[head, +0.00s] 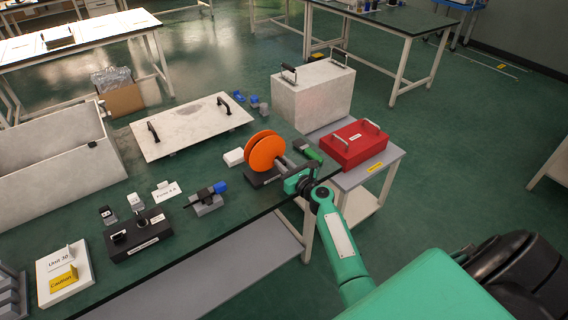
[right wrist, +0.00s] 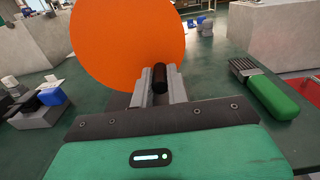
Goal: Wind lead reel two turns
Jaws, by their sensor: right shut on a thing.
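The orange lead reel (head: 264,151) stands upright on a dark base (head: 262,179) near the table's right end. It fills the upper left of the right wrist view (right wrist: 125,40). My right gripper (head: 291,171) reaches in from the lower right. In the right wrist view its two grey fingers (right wrist: 160,84) are shut on a dark handle (right wrist: 160,76) in front of the reel's face. The handle's inner end and its joint to the reel are hard to see. My left gripper is not in view.
A green-handled tool (head: 307,150) lies right of the reel; a white block (head: 233,157) lies left. A red box (head: 353,145) sits on a low side table (head: 389,158). A grey case (head: 312,95) stands behind. A blue-ended device (head: 206,198) lies left on the dark green table.

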